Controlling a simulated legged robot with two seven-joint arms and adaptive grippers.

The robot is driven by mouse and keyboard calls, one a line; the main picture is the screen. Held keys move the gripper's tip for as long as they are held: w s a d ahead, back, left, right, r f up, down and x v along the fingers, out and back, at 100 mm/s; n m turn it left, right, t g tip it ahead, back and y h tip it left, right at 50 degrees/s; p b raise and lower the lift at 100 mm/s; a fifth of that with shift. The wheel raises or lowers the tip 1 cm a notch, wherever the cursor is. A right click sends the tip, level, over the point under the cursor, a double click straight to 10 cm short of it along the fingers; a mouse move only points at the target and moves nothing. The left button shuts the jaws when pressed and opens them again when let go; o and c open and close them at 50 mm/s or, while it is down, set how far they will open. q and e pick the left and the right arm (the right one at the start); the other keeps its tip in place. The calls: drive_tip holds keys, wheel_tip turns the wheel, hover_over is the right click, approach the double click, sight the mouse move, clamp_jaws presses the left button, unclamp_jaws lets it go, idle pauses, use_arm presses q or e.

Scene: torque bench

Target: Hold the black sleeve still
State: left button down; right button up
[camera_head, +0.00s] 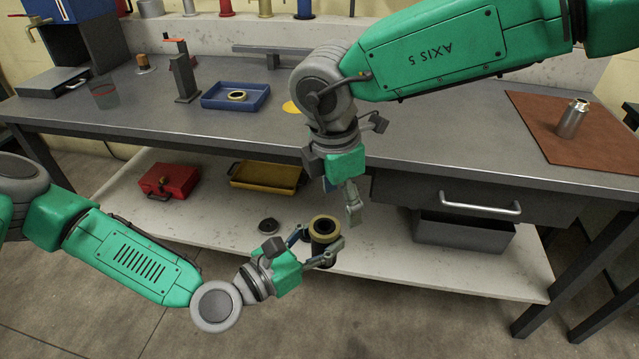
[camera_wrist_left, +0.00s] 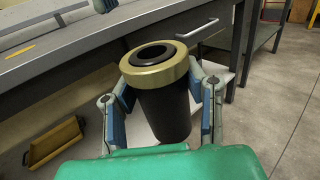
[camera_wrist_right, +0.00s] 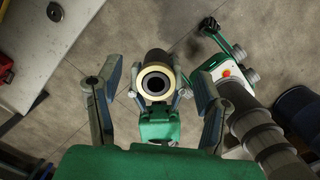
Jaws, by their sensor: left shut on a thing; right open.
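The black sleeve (camera_head: 324,245) is a dark cylinder with a brass-coloured collar on top and an open bore. My left gripper (camera_head: 316,250) is shut on it, one finger on each side, and holds it in front of the bench. In the left wrist view the sleeve (camera_wrist_left: 166,112) stands nearly upright between the fingers. My right gripper (camera_head: 341,200) is open and empty, above the sleeve and apart from it. In the right wrist view the sleeve's collar (camera_wrist_right: 155,82) faces the camera, framed between my open right fingers.
The grey bench (camera_head: 430,130) and its lower shelf (camera_head: 400,260) lie behind the sleeve. A blue tray (camera_head: 262,101) holds a brass-coloured ring. A metal cylinder (camera_head: 572,119) stands on a brown mat (camera_head: 610,130). A red box (camera_head: 170,181), a yellow tray (camera_head: 265,178) and a dark round part (camera_head: 269,226) are on the shelf.

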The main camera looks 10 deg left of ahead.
sight(320, 224)
drive_tip(key=a+r+m, duration=0.1)
drive_tip(key=s+a+r, duration=0.1)
drive_tip(key=a+r+m+g+y, duration=0.1)
drive_tip(key=shift+s+r+m, duration=0.15)
drive_tip(key=shift+s+m, duration=0.1)
drive_tip(key=shift+m, duration=0.05)
drive_tip(key=shift+a+f, duration=0.1)
drive_tip(key=shift+f, duration=0.1)
wheel_tip(320, 224, down, 7)
drive_tip(key=shift+f, duration=0.2)
